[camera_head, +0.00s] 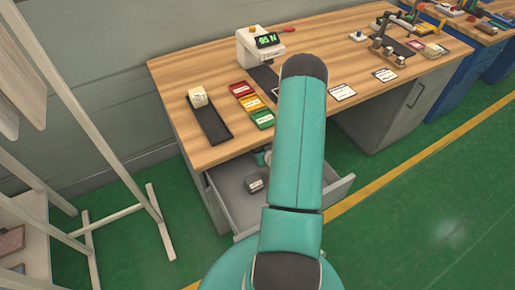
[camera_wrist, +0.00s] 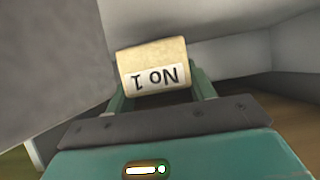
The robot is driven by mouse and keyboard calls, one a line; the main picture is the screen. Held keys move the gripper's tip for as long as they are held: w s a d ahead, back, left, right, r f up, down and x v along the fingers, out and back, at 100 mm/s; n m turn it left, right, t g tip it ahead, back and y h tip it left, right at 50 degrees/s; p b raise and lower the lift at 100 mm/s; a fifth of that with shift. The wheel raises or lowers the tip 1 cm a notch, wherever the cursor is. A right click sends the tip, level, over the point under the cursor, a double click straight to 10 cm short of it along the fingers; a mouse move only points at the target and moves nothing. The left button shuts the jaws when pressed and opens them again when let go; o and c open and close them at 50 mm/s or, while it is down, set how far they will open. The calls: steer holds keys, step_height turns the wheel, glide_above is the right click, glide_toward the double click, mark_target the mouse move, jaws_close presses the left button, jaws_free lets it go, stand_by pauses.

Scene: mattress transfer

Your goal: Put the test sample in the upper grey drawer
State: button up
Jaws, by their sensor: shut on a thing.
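The test sample (camera_wrist: 152,58), a cream block with a white label reading "No 1" upside down, sits between the fingers of my gripper (camera_wrist: 160,88) in the wrist view. My gripper is shut on it. Grey panels surround it there. In the head view an open grey drawer (camera_head: 232,207) juts out under the left part of the wooden bench. My teal arm reaches down over the drawer and hides part of it. The held block is not clearly visible in the head view.
The wooden bench (camera_head: 185,75) holds a black tray (camera_head: 212,127) with a cream block (camera_head: 198,97), coloured cards (camera_head: 251,103), a display device reading "95 N" (camera_head: 258,45) and tools at the right. A pale frame (camera_head: 160,220) stands left. Green floor is clear at right.

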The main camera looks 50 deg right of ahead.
steer(key=shift+f+x, duration=0.25)
steer(key=shift+x, duration=1)
steer(key=shift+s+f, duration=0.1)
steer(key=shift+s, duration=0.05)
steer(key=o, duration=1.1)
steer(key=shift+c, duration=0.2)
steer(key=shift+s+a+r, duration=0.1)
steer(key=shift+s+r, duration=0.15)
steer(key=v, duration=1.1)
steer(key=shift+s+a, duration=0.1)
steer(key=shift+s, duration=0.1)
